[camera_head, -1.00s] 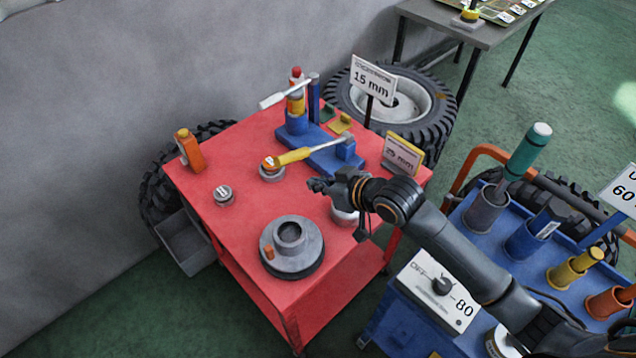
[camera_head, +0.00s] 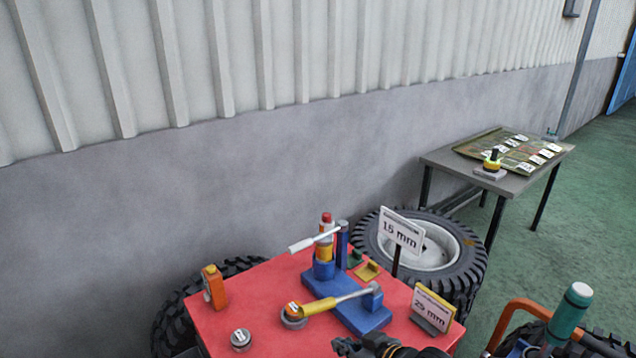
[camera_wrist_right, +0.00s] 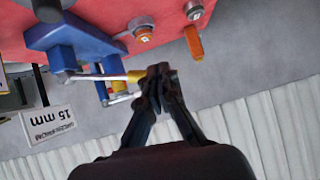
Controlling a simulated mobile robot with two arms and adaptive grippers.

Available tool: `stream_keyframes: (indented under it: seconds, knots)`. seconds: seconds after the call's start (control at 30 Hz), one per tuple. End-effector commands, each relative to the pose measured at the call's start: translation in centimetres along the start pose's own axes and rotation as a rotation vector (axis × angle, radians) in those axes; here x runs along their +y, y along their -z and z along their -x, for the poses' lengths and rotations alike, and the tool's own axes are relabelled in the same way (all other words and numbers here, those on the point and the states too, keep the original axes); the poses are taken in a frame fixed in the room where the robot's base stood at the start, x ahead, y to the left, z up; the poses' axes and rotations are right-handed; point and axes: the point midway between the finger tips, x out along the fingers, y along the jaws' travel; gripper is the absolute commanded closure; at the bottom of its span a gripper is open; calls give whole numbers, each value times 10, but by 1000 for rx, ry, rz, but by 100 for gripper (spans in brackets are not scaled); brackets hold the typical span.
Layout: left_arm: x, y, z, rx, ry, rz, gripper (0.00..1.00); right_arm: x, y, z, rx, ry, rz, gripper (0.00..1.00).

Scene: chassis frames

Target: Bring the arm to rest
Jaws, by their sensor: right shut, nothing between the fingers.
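My right gripper (camera_head: 362,347) shows at the bottom edge of the head view, over the front of the red table; most of the arm is cut off below. In the right wrist view my right gripper (camera_wrist_right: 160,72) has its fingers together with nothing between them. It appears in front of the yellow-handled tool (camera_head: 330,302), whose handle also shows in the wrist view (camera_wrist_right: 136,76); I cannot tell how far apart they are. My left gripper is in neither view.
A grey table (camera_head: 440,160) stands at the back right. Green floor (camera_head: 595,200) is clear beyond.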

Motion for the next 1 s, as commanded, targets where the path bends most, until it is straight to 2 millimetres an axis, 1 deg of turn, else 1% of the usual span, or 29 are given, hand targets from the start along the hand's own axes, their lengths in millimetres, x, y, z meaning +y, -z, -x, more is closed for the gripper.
stream_keyframes:
  seconds: [0.03,0.07,0.13,0.17,0.2,0.3,0.4,0.6,0.83,0.87,0.9,1.0]
  knots:
    - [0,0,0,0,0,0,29,-8,-13,4,-22,0,-14,100]
    - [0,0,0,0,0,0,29,-12,-21,8,-39,-7,-20,100]
    - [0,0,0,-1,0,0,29,-20,-46,21,-93,-31,-45,100]
    - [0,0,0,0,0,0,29,-23,-58,28,-120,-46,-59,100]
    - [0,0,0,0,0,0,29,-25,-75,40,-160,-70,-78,100]
    - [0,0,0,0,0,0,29,-27,-112,69,-257,-132,-124,100]
    - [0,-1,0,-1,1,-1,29,-26,-142,95,-340,-185,-162,100]
    - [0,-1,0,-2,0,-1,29,-27,-189,142,-485,-271,-232,100]
    - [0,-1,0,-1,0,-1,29,-31,-231,196,-635,-357,-305,100]
    - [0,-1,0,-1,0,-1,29,-31,-237,200,-653,-365,-312,100]
    - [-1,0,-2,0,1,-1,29,-28,-244,187,-651,-360,-307,100]
    - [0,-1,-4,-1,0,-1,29,-23,-260,169,-658,-356,-307,100]
